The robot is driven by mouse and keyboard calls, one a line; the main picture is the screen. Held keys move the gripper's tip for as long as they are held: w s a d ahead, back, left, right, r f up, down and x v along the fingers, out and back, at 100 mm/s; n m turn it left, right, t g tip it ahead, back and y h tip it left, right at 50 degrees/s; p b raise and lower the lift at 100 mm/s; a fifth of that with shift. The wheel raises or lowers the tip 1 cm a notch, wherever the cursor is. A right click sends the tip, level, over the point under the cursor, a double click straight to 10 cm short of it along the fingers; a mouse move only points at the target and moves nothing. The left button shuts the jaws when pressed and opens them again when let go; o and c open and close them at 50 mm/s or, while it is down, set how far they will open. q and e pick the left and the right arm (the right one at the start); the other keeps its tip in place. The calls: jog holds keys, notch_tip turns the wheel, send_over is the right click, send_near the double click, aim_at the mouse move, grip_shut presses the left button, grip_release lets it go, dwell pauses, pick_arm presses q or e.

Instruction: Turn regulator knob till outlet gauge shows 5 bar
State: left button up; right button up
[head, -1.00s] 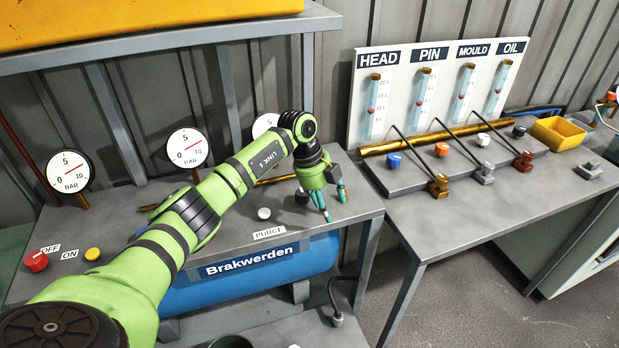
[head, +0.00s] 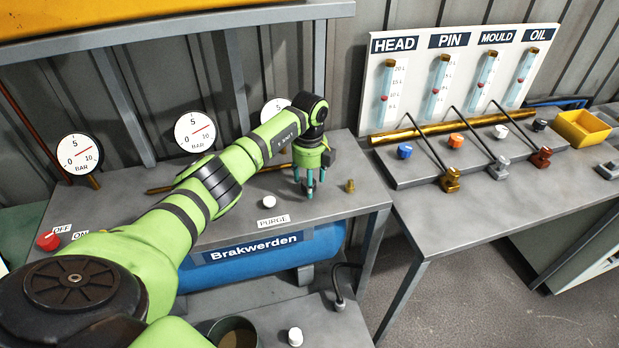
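My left gripper (head: 310,185) points down over the right part of the compressor bench. Its teal fingers are spread a little where a dark knob stood in the earlier view. The knob is hidden now, so I cannot tell whether the fingers close on it. Three round white gauges stand along the back: a left one (head: 80,153), a middle one (head: 195,131) and a right one (head: 275,107), partly hidden by my arm. The left and middle ones have red needles, too small to read exactly. No label marks the outlet gauge. My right gripper is not in view.
A white button (head: 268,201) stands behind the PURGE label. A brass fitting (head: 350,186) stands right of my gripper. A red knob (head: 48,240) is by the OFF label. Another bench (head: 430,225) to the right carries valves and gauge tubes; a gap separates the benches.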

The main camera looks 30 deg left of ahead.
pick_arm(q)
jog(key=c, duration=1.1)
jog(key=shift+c, duration=0.2)
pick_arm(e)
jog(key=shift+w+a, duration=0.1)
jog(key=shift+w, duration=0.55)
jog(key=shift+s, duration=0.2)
